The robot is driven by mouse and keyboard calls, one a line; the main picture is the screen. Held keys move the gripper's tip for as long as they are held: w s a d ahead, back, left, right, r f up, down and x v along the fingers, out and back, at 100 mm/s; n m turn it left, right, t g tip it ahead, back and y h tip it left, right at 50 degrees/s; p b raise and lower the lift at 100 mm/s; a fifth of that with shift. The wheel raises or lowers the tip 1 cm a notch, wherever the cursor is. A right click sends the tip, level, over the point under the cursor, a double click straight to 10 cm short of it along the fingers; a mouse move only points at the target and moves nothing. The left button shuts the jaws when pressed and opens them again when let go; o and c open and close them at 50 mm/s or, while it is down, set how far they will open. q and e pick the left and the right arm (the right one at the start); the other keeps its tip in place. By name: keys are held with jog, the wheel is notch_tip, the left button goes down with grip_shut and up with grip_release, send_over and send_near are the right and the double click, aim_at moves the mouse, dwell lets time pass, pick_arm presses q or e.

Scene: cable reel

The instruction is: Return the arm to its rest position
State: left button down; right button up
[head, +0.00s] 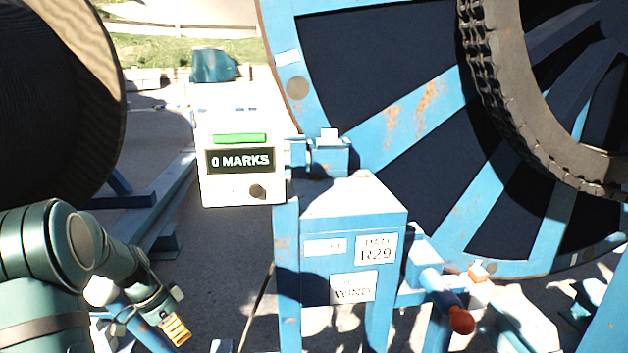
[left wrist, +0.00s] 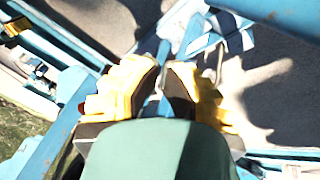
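My left arm comes in at the lower left of the head view. Its gripper (head: 176,328) has yellow fingers and hangs low, pointing down and to the right, left of the blue stand (head: 350,215). In the left wrist view, the two yellow fingers of the gripper (left wrist: 163,75) stand apart with a narrow gap. I see nothing held between them; blue bars and sunlit ground show beyond. I cannot make out my right gripper in either view.
A large blue cable reel (head: 405,115) fills the right. A white counter box (head: 240,180) reads "0 MARKS" under a green bar. An orange-red knob (head: 461,320) juts from the stand's right side. A dark drum (head: 55,100) stands at upper left. Blue rails (head: 160,215) run along the ground.

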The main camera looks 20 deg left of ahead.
pick_arm(q)
jog(key=w+d+f+n+g+y, duration=0.1)
jog(key=w+d+f+n, duration=0.2)
jog(key=d+f, duration=1.4)
jog(key=s+d+f+n, duration=0.1)
jog(key=s+d, duration=0.2)
jog(key=d, duration=0.4)
jog(key=s+d+f+n, duration=0.1)
jog(key=s+d, duration=0.2)
jog(key=d, duration=0.5)
jog(key=s+d+f+n+t, duration=0.1)
jog(key=s+d+n, duration=0.1)
jog(key=d, duration=0.6)
jog(key=shift+s+f+h, duration=0.25)
jog(key=shift+s+h, duration=0.05)
jog(key=shift+s, duration=0.25)
jog(key=shift+d, duration=0.15)
